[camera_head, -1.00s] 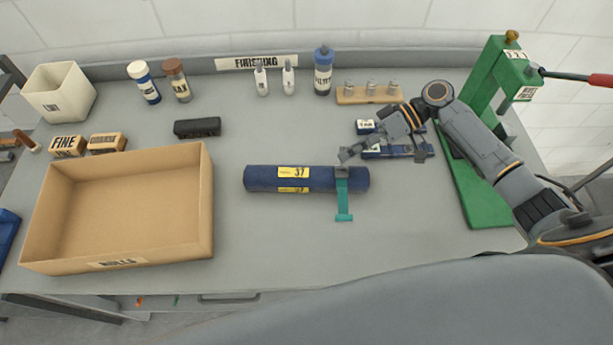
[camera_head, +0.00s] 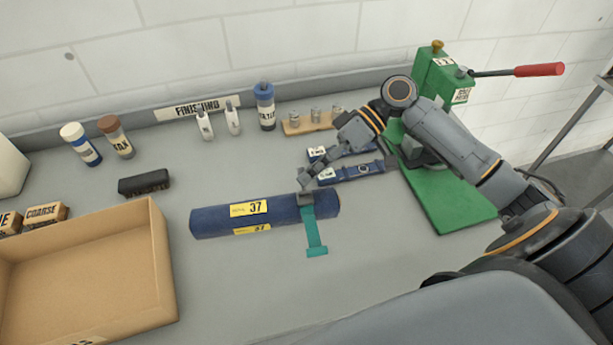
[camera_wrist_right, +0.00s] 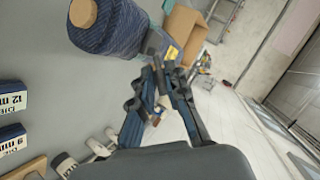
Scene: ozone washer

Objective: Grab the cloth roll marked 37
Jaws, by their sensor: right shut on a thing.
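The dark blue cloth roll (camera_head: 215,220) lies lengthwise on or just above the grey bench; I cannot tell if it is lifted. It has yellow labels reading 37, and a teal strap (camera_head: 316,240) hangs from its right part. My right gripper (camera_head: 305,192) is shut on the roll at the grey piece by the strap. In the right wrist view, the ribbed blue roll (camera_wrist_right: 115,30) fills the top left, and the fingertips (camera_wrist_right: 162,62) meet its edge; the contact is partly hidden. My left gripper is not in view.
An open cardboard bin (camera_head: 165,270) stands left of the roll. A dark brush-like block (camera_head: 144,183) lies behind it. Bottles (camera_head: 265,108) line the back. The bench front is clear.

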